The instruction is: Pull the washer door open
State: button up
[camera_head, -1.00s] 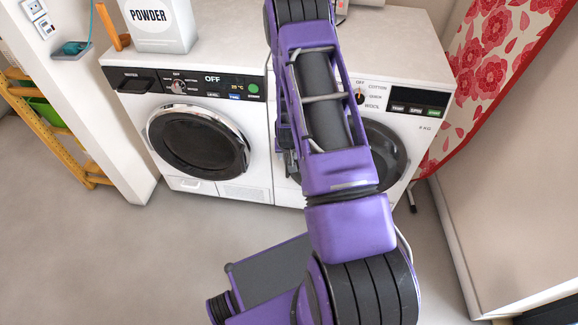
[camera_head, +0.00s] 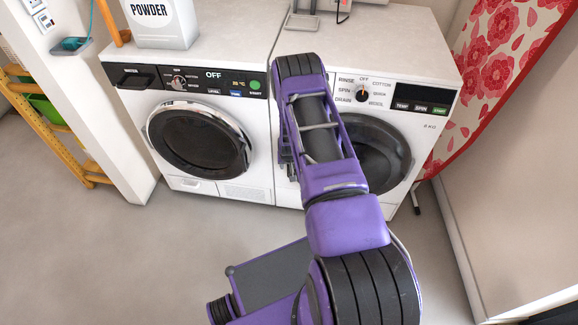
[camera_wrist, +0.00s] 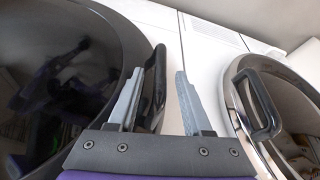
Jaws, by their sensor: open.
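The washer (camera_head: 420,110), with rinse, spin and drain on its dial, is the right machine in the head view. Its dark round door (camera_head: 385,150) is partly hidden by my arm and looks shut. In the wrist view the black door (camera_wrist: 60,75) fills the left side, with a black handle (camera_wrist: 154,85) on its edge. My gripper (camera_wrist: 160,85) is open and its fingers point toward the machine fronts. The handle appears between the fingers, closer to the left one; contact cannot be told. In the head view my gripper (camera_head: 286,158) is mostly hidden by my arm.
A second machine (camera_head: 190,190) with a chrome-ringed door (camera_head: 200,137) stands close on the left. Its door handle (camera_wrist: 265,105) is right of my fingers in the wrist view. A powder box (camera_head: 160,20) stands on top. A red floral cloth (camera_head: 500,60) hangs at right.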

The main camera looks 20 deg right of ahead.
grip_shut()
dwell(1.4)
